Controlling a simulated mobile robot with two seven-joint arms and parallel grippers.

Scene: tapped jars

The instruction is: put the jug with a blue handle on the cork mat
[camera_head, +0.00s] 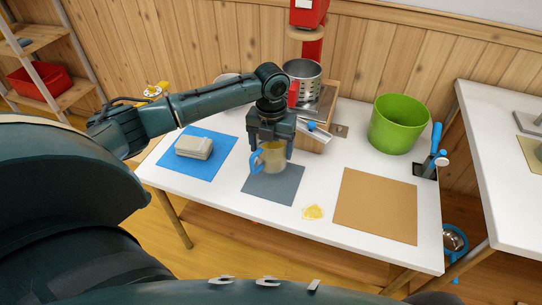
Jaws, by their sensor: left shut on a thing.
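The jug with a blue handle (273,160) is a small tan-grey jug over the dark grey mat (285,192). Its blue handle points left. My left gripper (271,150) comes down from above and is shut on the jug, with a finger on each side. The jug looks upright; I cannot tell whether its base touches the grey mat. The gripper hides part of its top. The cork mat (376,206) lies bare on the white table to the right, near the front edge. My right gripper is not in view.
A pale block (194,146) sits on a blue mat (186,166) at the left. A yellow patch (313,212) lies between the grey and cork mats. A green bucket (398,124) stands behind the cork mat. A metal pot (302,80) and wooden stand are behind the gripper.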

